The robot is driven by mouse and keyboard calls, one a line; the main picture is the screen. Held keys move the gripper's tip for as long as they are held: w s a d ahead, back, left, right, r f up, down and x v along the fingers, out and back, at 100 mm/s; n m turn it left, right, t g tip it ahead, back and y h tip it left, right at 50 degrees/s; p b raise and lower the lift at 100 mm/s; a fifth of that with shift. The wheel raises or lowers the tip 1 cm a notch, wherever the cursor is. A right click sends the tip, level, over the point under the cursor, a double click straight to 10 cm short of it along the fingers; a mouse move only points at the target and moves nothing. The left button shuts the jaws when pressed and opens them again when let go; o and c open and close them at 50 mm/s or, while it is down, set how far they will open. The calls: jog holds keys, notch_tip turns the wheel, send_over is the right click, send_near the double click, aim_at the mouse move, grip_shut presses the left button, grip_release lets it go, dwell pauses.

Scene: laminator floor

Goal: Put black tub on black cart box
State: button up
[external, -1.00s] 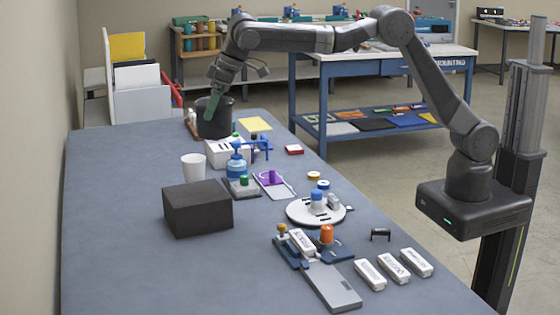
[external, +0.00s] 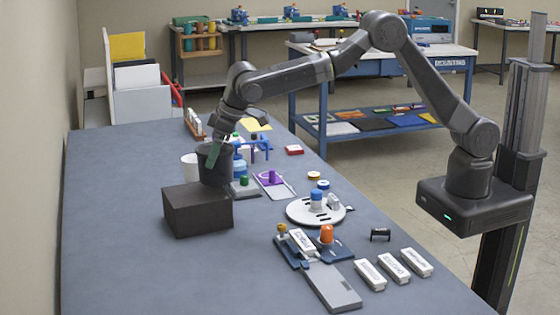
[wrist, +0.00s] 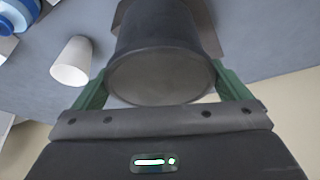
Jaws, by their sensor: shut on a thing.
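The black tub (external: 213,168) is held upright by my gripper (external: 217,156), which is shut on it. In the wrist view the tub (wrist: 160,65) fills the space between the green fingers of my gripper (wrist: 162,88). The black cart box (external: 197,211) is a dark block on the blue-grey table. In the external view the tub overlaps the box's back right edge; whether they touch cannot be told. In the wrist view part of the box (wrist: 205,25) shows behind the tub.
A white cup (external: 189,166) stands behind the box, close to the tub. A blue bottle (external: 239,167) and a green-knobbed block (external: 244,186) are just to the right. A white round plate (external: 300,211) lies further right. The table's front left is clear.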

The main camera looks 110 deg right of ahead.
jog(key=shift+f, duration=1.45)
jog(key=o, duration=0.8)
jog(key=shift+r, duration=0.15)
jog(key=shift+r, duration=0.2)
jog(key=b+v, duration=0.1)
jog(key=v, duration=1)
jog(key=shift+s+r+b, duration=0.2)
jog(key=shift+r+b, duration=0.1)
